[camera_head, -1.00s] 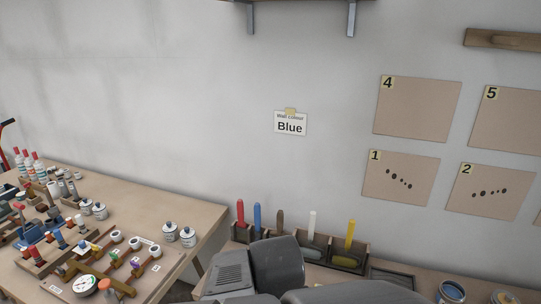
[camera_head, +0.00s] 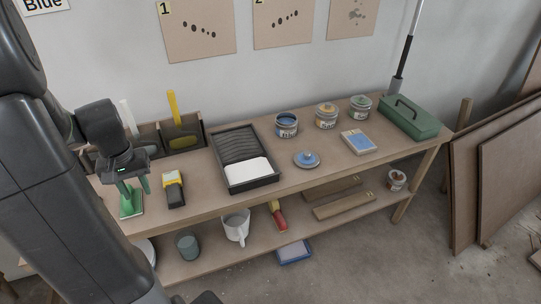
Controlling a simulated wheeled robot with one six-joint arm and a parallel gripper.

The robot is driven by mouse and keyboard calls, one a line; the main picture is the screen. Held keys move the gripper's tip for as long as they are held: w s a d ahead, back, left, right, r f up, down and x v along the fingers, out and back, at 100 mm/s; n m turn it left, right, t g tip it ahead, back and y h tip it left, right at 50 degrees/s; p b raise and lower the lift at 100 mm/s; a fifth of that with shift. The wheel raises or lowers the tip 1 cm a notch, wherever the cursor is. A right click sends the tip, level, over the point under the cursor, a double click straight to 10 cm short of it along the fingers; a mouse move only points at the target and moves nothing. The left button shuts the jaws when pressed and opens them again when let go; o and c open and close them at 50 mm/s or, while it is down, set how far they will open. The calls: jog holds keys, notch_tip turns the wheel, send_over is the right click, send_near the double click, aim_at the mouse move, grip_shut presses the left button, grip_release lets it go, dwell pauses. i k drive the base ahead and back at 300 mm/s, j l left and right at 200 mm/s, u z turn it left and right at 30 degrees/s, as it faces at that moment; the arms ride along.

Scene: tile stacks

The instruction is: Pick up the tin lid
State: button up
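The tin lid (camera_head: 306,160) is a round blue disc with a raised knob. It lies flat on the bench top in the middle of the head view, in front of the paint tins and right of the paint tray. My gripper (camera_head: 134,186) is at the left end of the bench, well left of the lid and apart from it. Green parts show under the gripper, and a green flat piece (camera_head: 131,207) is at the bench there. I cannot tell whether the fingers are open or shut.
A paint tray (camera_head: 280,181), a yellow-and-black tool (camera_head: 174,189) and holders with coloured handles lie between my gripper and the lid or behind. A blue tin (camera_head: 286,125), other tins, a blue-and-white box (camera_head: 359,142) and a green toolbox (camera_head: 408,117) stand near the lid.

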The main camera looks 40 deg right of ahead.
aim_at(305, 159)
jog(key=l+z, duration=0.2)
jog(key=z, duration=0.25)
jog(key=i+l+z, duration=0.1)
jog(key=z, duration=0.4)
jog(key=i+l+z, duration=0.1)
jog(key=z, duration=0.35)
jog(key=i+l, duration=0.45)
jog(key=l+z, duration=0.05)
